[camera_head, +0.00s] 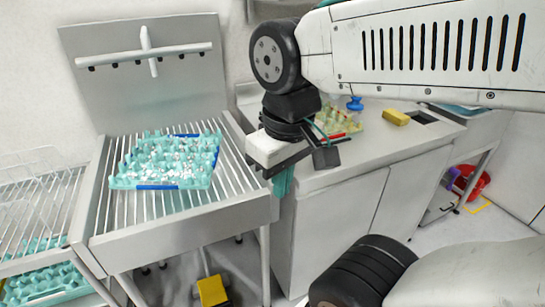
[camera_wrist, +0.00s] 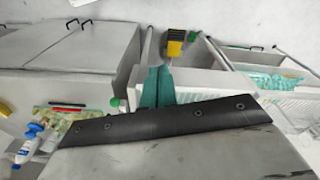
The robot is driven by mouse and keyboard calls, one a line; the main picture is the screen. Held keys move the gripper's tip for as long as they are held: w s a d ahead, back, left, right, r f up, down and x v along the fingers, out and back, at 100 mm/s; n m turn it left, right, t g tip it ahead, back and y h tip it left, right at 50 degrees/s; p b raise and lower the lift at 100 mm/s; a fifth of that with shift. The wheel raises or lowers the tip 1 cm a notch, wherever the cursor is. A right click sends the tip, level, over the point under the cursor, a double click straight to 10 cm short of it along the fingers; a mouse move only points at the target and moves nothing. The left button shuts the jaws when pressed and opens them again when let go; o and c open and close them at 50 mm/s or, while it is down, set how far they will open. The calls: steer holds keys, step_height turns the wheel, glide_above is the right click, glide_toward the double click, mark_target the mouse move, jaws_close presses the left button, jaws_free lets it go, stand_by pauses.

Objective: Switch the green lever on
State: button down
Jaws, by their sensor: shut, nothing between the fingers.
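My gripper (camera_head: 283,183) hangs at the right edge of the slatted metal table, its teal fingers pointing down beside the white cabinet. In the wrist view the fingers (camera_wrist: 158,72) are close together with nothing held between them. In that view a small green knob-like part (camera_wrist: 114,102) shows to the left of the fingers, apart from them. Another small green part (camera_wrist: 191,36) shows at the upper right, near a yellow and black box (camera_wrist: 175,43). I cannot tell which of these, if either, is the green lever. No green lever is clear in the head view.
A teal egg tray (camera_head: 160,185) lies on the slatted metal table (camera_head: 108,215). The yellow box (camera_head: 212,291) is on the floor below. The white counter (camera_head: 350,172) holds a blue-topped bottle (camera_head: 355,103) and a yellow block (camera_head: 396,117). A red bowl (camera_head: 478,183) stands far right.

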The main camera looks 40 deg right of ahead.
steer(key=w+d+f+n+g+h, duration=0.1)
steer(key=w+d+n+g+h, duration=0.1)
steer(key=w+n, duration=0.4)
steer(key=w+d+f+n+g+h, duration=0.2)
steer(key=w+n+h, duration=0.3)
steer(key=w, duration=1.2)
steer(key=shift+w+d+n+g, duration=0.3)
steer(key=shift+d+n+g, duration=0.1)
steer(key=shift+n, duration=0.2)
steer(key=shift+f, duration=0.15)
steer(key=x, duration=0.8)
steer(key=d+r+x, duration=0.1)
steer(key=x, duration=0.3)
steer(key=shift+s+d, duration=0.15)
steer(key=shift+s, duration=0.25)
steer(key=shift+s+d, duration=0.25)
steer(key=shift+d, duration=0.25)
